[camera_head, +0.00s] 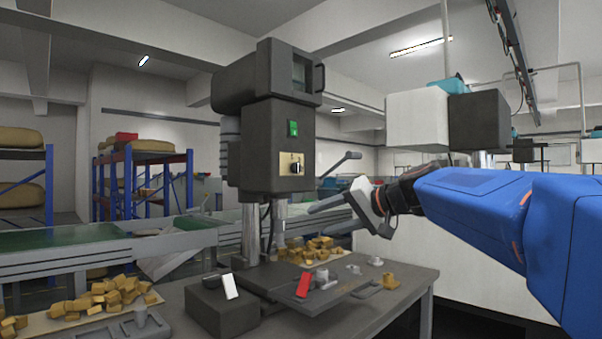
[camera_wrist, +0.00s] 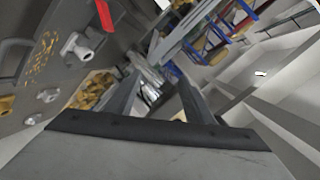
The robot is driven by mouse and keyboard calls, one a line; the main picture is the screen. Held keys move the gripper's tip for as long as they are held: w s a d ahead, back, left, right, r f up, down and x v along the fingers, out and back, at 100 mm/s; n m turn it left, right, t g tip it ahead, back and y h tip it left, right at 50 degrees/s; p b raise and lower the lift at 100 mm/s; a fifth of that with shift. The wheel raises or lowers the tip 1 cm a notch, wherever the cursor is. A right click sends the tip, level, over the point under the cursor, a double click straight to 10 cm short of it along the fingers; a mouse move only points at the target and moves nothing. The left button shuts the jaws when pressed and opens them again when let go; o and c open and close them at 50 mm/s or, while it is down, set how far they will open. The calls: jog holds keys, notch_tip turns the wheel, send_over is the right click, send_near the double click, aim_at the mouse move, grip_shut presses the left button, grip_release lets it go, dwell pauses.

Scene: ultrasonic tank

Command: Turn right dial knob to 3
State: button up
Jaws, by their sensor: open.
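A dark dial knob (camera_head: 297,168) sits on a yellowish plate (camera_head: 286,163) on the front of a dark grey machine (camera_head: 270,120). The knob's setting is too small to read. My gripper (camera_head: 345,215) is to the right of the knob and lower in the picture, apart from it. Its two fingers also show in the wrist view (camera_wrist: 160,88), spread apart with nothing held between them. I cannot make out the knob in the wrist view.
A green switch (camera_head: 293,128) is above the knob. A lever (camera_head: 345,158) sticks out right of the machine. Below, a grey table (camera_head: 400,290) bears a red-topped block (camera_head: 303,284), a white-topped box (camera_head: 230,286) and small metal parts. Brown blocks (camera_head: 100,298) lie at left.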

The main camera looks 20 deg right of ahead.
aim_at(298, 168)
jog(key=w+d+r+m+t, duration=0.1)
jog(key=w+d+r+t, duration=0.45)
jog(key=r, duration=0.75)
jog(key=shift+g+y, duration=0.4)
jog(key=shift+g, duration=0.35)
jog(key=x, duration=0.5)
jog(key=d+x, duration=0.1)
jog(key=x, duration=0.5)
jog(key=w+d+x, duration=0.1)
jog(key=x, duration=0.4)
jog(key=shift+w, duration=0.3)
jog(key=shift+c, duration=0.3)
jog(key=c, duration=1)
